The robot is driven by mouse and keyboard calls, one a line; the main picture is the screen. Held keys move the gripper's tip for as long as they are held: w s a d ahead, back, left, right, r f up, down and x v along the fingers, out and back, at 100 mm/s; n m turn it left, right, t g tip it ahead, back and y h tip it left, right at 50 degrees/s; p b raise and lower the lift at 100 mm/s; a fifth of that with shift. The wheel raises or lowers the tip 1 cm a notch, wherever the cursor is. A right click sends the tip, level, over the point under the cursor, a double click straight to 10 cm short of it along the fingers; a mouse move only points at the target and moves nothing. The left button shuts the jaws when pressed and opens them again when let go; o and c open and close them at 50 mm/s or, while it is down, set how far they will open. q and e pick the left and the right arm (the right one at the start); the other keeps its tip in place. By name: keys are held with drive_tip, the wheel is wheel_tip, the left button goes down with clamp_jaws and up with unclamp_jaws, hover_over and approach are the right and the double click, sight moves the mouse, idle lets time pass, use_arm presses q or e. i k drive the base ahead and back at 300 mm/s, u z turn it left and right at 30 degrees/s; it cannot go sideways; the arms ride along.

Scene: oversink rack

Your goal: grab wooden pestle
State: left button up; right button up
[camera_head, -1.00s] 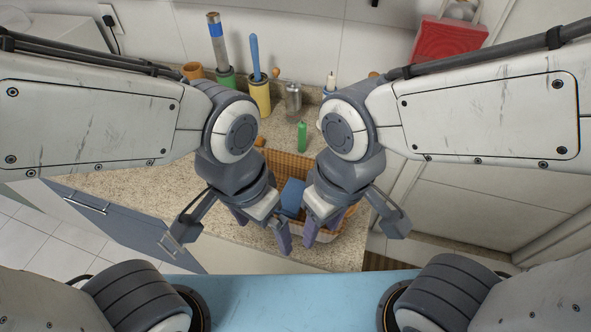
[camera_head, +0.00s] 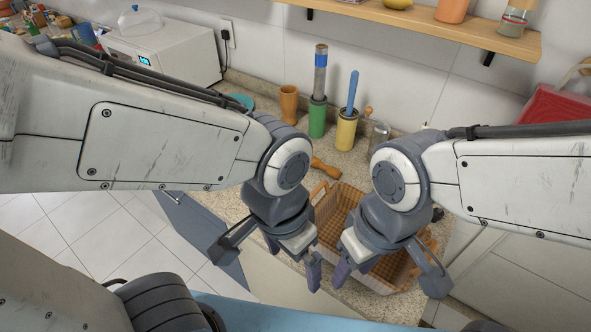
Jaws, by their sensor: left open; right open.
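A wooden piece (camera_head: 326,168) that looks like the pestle lies on the granite counter, just behind the basket and in front of the green and yellow cups. Its near side is close to my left arm's wrist. My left gripper (camera_head: 294,258) is open and empty, pointing down at the front left of the basket, well short of the wooden piece. My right gripper (camera_head: 358,265) is open and empty, over the front of the basket and beside the left one.
A wicker basket (camera_head: 333,212) with a checked lining stands under my grippers. Behind are a wooden cup (camera_head: 288,104), a green cup (camera_head: 317,118), a yellow cup (camera_head: 346,130) and a metal dispenser (camera_head: 379,133). A white microwave (camera_head: 165,55) stands back left; a shelf (camera_head: 430,28) hangs above.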

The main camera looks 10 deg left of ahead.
sight(334, 172)
drive_tip(key=u, duration=0.05)
drive_tip(key=k, duration=1.1)
drive_tip(key=u, duration=0.75)
drive_tip(key=i, duration=1.5)
drive_tip(key=z, duration=0.55)
